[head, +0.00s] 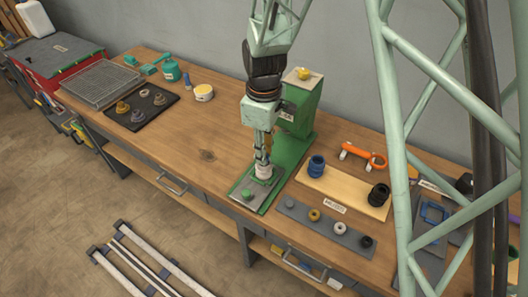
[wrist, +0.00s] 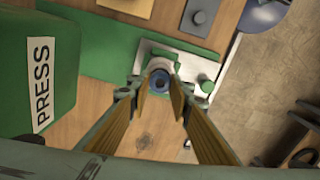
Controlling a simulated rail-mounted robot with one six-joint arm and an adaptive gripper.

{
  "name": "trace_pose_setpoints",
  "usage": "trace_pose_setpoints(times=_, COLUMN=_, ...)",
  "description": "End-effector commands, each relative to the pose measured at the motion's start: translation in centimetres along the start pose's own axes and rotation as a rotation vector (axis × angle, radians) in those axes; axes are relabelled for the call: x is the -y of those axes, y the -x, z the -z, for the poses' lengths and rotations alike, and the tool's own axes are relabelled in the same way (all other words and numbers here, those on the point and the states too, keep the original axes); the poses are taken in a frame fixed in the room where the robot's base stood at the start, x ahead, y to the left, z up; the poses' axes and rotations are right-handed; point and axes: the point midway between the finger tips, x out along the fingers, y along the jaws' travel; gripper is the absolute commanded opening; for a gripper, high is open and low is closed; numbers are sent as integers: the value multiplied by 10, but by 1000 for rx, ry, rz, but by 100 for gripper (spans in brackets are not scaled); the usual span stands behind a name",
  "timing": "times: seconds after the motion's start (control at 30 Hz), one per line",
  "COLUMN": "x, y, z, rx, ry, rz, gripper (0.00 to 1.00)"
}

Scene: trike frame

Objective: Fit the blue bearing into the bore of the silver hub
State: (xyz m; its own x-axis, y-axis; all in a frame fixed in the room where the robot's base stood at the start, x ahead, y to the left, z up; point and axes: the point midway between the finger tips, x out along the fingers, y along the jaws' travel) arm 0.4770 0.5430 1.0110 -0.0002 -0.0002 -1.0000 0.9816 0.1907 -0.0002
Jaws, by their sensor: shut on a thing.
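The silver hub (head: 264,171) stands upright on the steel plate of the green press. In the wrist view its pale rim (wrist: 159,61) shows just beyond my fingertips. My gripper (head: 263,158) points down directly over the hub. In the wrist view my gripper (wrist: 161,88) is shut on the blue bearing (wrist: 160,80), a small blue ring with a dark centre. The bearing lines up closely with the hub, its far side near the pale rim. The fingers hide its sides, and I cannot tell how deep it sits. In the head view the bearing is hidden.
The green press (head: 300,108) rises close behind my gripper. A green knob (head: 247,195) is on the plate's front. To the right, a wooden board (head: 345,190) holds blue and black cylinders, and a grey strip (head: 325,228) holds several rings.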

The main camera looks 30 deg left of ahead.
Motion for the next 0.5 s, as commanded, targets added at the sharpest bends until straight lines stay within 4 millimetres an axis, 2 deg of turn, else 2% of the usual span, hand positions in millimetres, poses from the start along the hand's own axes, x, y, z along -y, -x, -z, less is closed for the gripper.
trace_pose_setpoints(times=0.5, x=0, y=-8, z=0, rx=0, ry=0, rz=0, gripper=8)
